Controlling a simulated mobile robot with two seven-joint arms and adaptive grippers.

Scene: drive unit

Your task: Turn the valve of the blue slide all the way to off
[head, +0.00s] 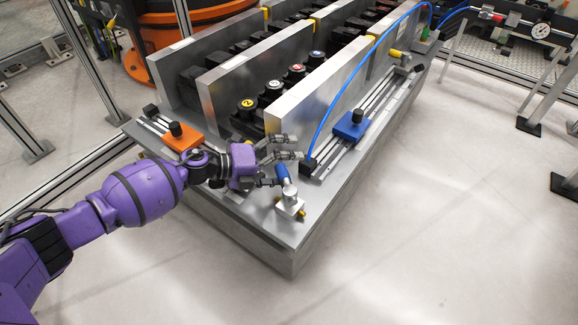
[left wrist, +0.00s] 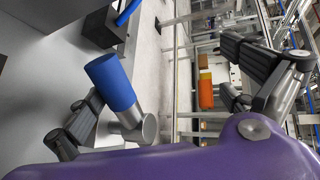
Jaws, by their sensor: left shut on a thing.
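The blue slide (head: 349,125) sits on its rails on the grey bench's right side. Its valve stands near the bench's front corner: a silver body (head: 290,207) with a blue handle (head: 283,174) that leans up and left in the head view. In the left wrist view the handle (left wrist: 110,82) is a blue cylinder beside the left-hand finger, with the silver body (left wrist: 140,128) below it. My right gripper is not in view.
An orange slide (head: 182,137) lies on the bench's left side. Upright metal plates (head: 316,95) stand behind the gripper, with numbered black units (head: 273,90) between them. A blue hose (head: 337,98) arches from the black end block (head: 307,168).

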